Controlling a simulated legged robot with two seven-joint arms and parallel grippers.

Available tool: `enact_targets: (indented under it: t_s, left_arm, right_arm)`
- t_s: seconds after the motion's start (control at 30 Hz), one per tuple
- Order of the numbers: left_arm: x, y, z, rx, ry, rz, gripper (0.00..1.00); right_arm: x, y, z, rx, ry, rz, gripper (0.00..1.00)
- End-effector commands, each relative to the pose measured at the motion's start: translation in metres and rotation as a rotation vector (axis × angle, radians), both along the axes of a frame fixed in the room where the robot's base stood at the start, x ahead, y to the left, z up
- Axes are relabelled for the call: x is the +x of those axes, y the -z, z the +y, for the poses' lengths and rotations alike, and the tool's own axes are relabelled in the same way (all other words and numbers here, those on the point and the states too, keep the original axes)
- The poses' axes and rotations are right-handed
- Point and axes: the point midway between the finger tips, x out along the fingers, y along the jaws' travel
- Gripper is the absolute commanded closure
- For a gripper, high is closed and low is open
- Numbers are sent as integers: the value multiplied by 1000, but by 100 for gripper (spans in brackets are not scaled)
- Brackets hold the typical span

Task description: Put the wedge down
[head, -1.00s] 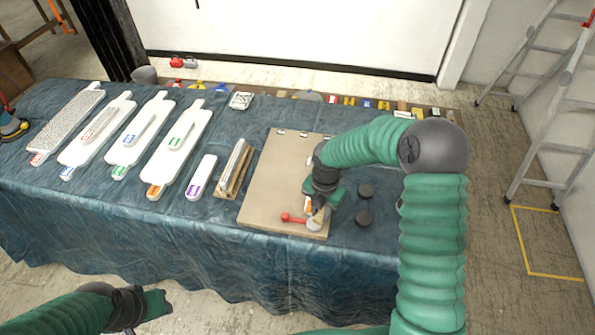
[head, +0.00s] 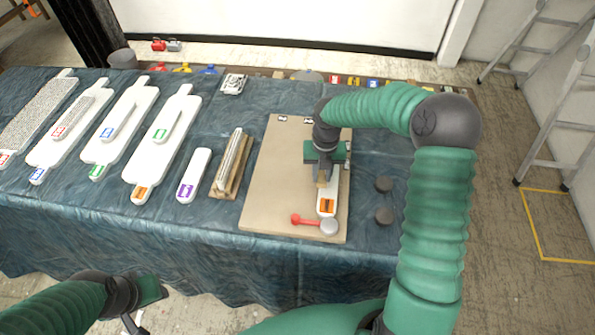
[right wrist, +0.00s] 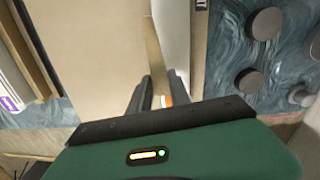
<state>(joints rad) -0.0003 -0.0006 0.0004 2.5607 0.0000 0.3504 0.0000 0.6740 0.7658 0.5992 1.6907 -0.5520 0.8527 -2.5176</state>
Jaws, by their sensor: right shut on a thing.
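My right gripper (head: 322,184) is over the right part of the tan board (head: 278,178), shut on a thin tan wedge (right wrist: 154,50). In the right wrist view the wedge stands between the two dark fingers (right wrist: 160,92), alongside a white strip (right wrist: 176,40). In the head view only a small tan end of the wedge (head: 321,181) shows under the gripper. The white strip with an orange label (head: 327,205) lies on the board below. Whether the wedge touches the strip or board is unclear. My left gripper (head: 138,313) hangs in front of the table, its fingers partly cut off.
A red-handled clamp (head: 308,221) sits at the board's front edge. A wooden block with metal bars (head: 231,165), a purple-labelled strip (head: 194,176) and several white paddles (head: 162,140) lie to the left.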

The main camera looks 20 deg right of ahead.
Motion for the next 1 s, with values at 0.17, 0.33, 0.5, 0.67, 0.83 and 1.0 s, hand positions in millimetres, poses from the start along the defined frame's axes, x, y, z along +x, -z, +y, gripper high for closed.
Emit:
enact_targets:
  t_s: [0.17, 0.33, 0.5, 0.67, 0.83, 1.0]
  left_arm:
    - [0, -1, 0, 0, -1, 0, 64]
    - [0, -3, 0, 0, -1, -1, 64]
    - [0, -6, 0, 0, -1, -1, 64]
    - [0, -6, 0, 0, 0, -1, 64]
    - [0, -8, 0, 0, -1, 0, 64]
    - [0, -7, 0, 0, -1, 0, 64]
  right_arm:
    - [18, 5, 40, 3, -9, 1, 100]
    - [39, 10, 89, 5, -6, 1, 100]
    - [57, 14, 130, 5, -3, 1, 100]
    - [62, 20, 144, 3, -1, 2, 100]
    - [62, 47, 144, 3, 0, 4, 100]
    - [63, 50, 143, 3, 0, 0, 100]
